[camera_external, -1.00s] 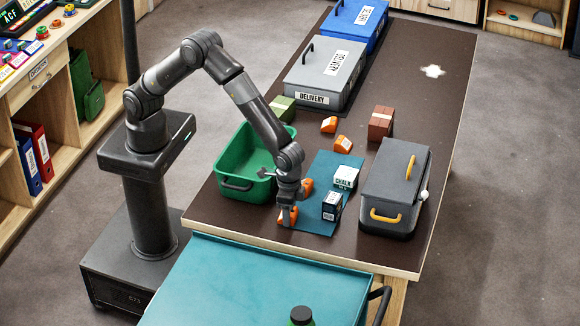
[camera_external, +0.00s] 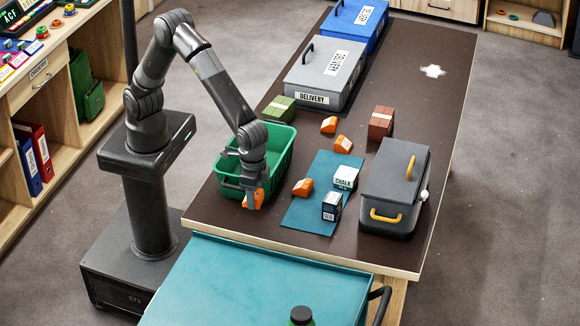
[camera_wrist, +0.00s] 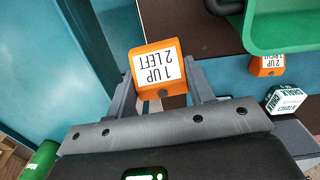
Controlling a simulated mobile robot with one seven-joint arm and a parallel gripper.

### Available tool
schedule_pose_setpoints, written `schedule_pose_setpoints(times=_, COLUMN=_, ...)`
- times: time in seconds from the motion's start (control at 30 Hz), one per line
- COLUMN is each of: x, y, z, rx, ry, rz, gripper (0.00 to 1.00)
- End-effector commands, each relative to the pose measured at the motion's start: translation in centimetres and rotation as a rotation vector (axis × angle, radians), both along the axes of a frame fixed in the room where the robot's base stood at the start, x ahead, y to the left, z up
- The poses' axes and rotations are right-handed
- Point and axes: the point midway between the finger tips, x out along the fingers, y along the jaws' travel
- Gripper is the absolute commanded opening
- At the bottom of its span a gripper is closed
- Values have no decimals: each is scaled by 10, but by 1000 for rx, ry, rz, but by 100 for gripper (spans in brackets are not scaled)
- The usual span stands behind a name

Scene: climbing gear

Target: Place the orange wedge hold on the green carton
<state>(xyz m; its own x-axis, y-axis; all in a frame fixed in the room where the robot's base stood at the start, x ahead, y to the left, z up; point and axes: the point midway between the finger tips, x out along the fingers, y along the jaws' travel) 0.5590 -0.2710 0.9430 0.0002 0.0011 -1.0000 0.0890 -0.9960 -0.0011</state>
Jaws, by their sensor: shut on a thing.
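My gripper (camera_external: 255,190) is shut on an orange wedge hold (camera_external: 254,201) with a white label. In the wrist view the held wedge hold (camera_wrist: 156,62) sits between the two fingers of my gripper (camera_wrist: 162,90), and its label reads "1 UP 2 LEFT". In the external view it overlaps the front right of the green tub, off the teal mat. The green carton (camera_external: 281,108), a box with a pale tape band, stands behind the tub, next to the grey delivery box. Its visible top is bare.
The open green tub (camera_external: 226,190) lies between my gripper and the carton. Other orange wedges (camera_external: 302,187) (camera_external: 343,144) (camera_external: 328,124) lie on and beyond the teal mat (camera_external: 303,217). Chalk box (camera_external: 345,177), dark box (camera_external: 332,206), brown carton (camera_external: 381,122), grey delivery box (camera_external: 318,84) and dark case (camera_external: 392,185) stand around.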

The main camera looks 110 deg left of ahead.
Motion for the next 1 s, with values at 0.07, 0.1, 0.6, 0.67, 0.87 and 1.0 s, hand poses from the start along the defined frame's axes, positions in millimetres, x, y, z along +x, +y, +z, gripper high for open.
schedule_pose_setpoints(times=0.07, x=-4, y=-4, z=4, rx=0, ry=0, rz=-1, gripper=26)
schedule_pose_setpoints(times=0.1, x=-6, y=-5, z=5, rx=0, ry=0, rz=-1, gripper=26)
schedule_pose_setpoints(times=0.6, x=7, y=67, z=20, rx=0, ry=-2, rz=151, gripper=26)
schedule_pose_setpoints(times=0.67, x=9, y=94, z=24, rx=0, ry=-1, rz=207, gripper=26)
schedule_pose_setpoints(times=0.87, x=5, y=183, z=39, rx=0, ry=-2, rz=400, gripper=26)
schedule_pose_setpoints(times=1.0, x=-6, y=243, z=48, rx=0, ry=-3, rz=535, gripper=26)
